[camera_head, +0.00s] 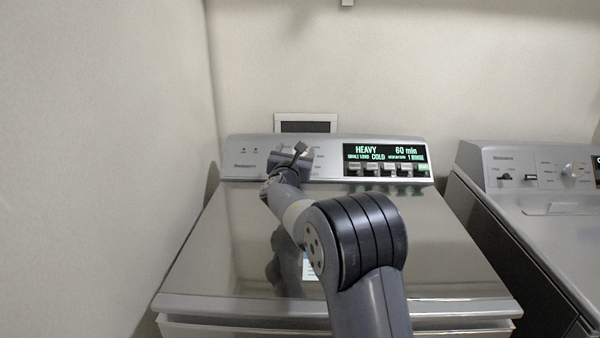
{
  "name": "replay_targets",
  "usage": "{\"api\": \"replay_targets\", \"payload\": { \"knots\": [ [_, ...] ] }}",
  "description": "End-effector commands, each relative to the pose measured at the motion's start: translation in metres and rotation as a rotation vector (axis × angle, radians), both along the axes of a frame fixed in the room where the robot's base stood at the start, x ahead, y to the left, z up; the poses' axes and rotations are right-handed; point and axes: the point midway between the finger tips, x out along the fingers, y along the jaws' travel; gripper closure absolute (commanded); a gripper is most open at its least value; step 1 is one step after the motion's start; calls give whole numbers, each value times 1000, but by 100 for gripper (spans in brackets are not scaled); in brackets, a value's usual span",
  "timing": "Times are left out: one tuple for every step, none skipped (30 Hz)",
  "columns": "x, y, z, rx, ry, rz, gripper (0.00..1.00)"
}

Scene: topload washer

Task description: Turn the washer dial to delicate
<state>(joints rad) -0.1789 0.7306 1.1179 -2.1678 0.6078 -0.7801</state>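The washer (390,235) stands straight ahead with its lid down. Its control panel (250,170) runs along the back, with a lit display (385,153) that reads HEAVY, 60 min and COLD. My gripper (297,153) is at the left part of this panel, where cycle labels show to its right. The dial is hidden behind my gripper, or too small to tell apart from it. I cannot tell whether the fingers touch or hold the dial. My arm reaches up over the lid from the front.
A second machine (530,200) with its own knobs stands at the right, with a dark gap between the two. A wall (95,150) is close on the left. A small framed panel (305,123) is on the back wall. Several buttons (388,170) sit below the display.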

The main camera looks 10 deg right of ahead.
Motion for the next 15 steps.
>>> {"api": "replay_targets", "payload": {
  "knots": [
    [-8, -4, -15, -35, 21, 31, 30],
    [-12, -5, -19, -54, 36, 51, 30],
    [-16, -7, -24, -77, 54, 73, 30],
    [-19, -7, -27, -92, 67, 88, 30],
    [-23, -8, -30, -105, 78, 100, 30],
    [-26, -9, -34, -119, 93, 115, 30],
    [-28, -9, -35, -130, 100, 123, 30],
    [-30, -10, -37, -137, 109, 131, 30],
    [-31, -10, -39, -144, 116, 138, 30],
    [-32, -10, -39, -149, 119, 141, 30],
    [-32, -10, -39, -151, 123, 144, 30],
    [-31, -10, -39, -153, 125, 146, 30],
    [-29, -10, -39, -152, 126, 146, 30],
    [-27, -11, -39, -152, 126, 147, 30],
    [-23, -11, -38, -153, 125, 146, 30]
  ]
}}
